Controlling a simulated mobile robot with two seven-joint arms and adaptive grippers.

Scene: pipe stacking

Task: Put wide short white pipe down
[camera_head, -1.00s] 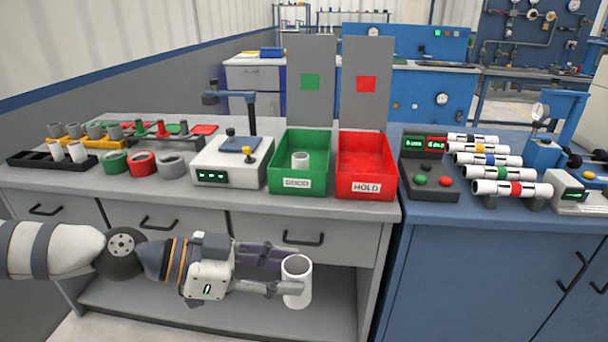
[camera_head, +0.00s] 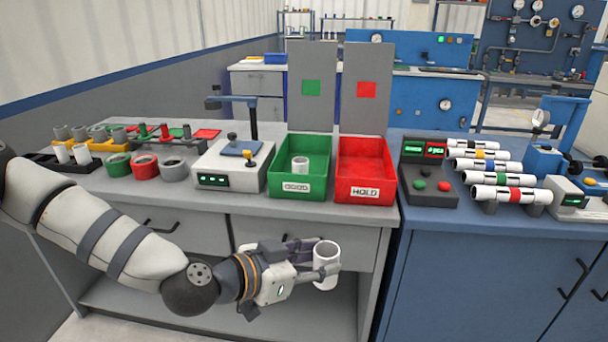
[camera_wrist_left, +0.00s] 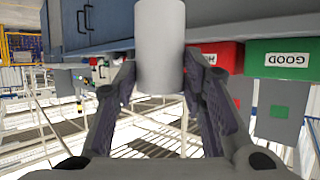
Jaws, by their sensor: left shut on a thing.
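My left gripper (camera_head: 312,262) is shut on a wide short white pipe (camera_head: 325,258), held upright in front of the grey bench, below the level of its top. The pipe also shows in the left wrist view (camera_wrist_left: 160,45), between the two fingers. A green bin (camera_head: 316,160) labelled GOOD stands on the bench with another short white pipe (camera_head: 300,165) upright inside it. A red bin (camera_head: 365,168) labelled HOLD stands to its right and looks empty. My right gripper is not in view.
A grey measuring device (camera_head: 228,165) stands left of the green bin. Coloured rings (camera_head: 145,166) and a black rack (camera_head: 45,160) with white pipes are farther left. Long banded pipes (camera_head: 500,192) rest on the blue bench at the right beside a button box (camera_head: 430,184).

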